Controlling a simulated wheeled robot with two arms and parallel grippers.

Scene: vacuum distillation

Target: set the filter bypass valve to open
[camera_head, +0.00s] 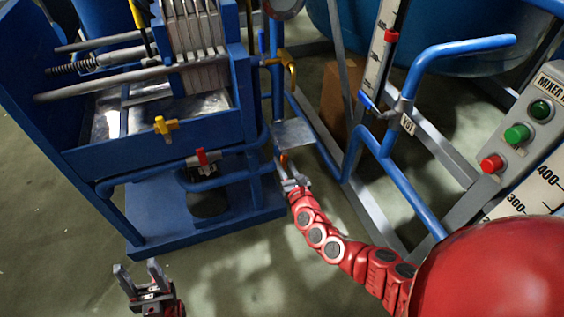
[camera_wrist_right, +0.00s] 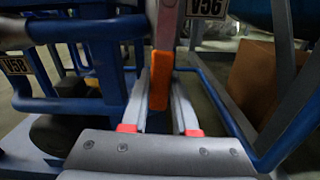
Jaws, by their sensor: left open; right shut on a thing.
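An orange valve lever (camera_wrist_right: 160,80) hangs down between the fingers of my right gripper (camera_wrist_right: 160,100) in the wrist view, below a tag reading V56 (camera_wrist_right: 207,7). In the head view, my right gripper (camera_head: 292,182) is shut on this orange lever (camera_head: 283,160) beside the right edge of the blue filter press frame. Most of the valve body is hidden, and I cannot read its position. My left gripper (camera_head: 138,276) is open and empty above the floor at the lower left.
The blue filter press (camera_head: 180,130) carries a yellow valve (camera_head: 165,125) and a red-handled valve (camera_head: 203,158). Blue pipes, including one tagged V01 (camera_head: 407,124), and a mixer panel (camera_head: 520,135) stand at right. A cardboard box (camera_head: 337,100) is behind. The floor at lower left is clear.

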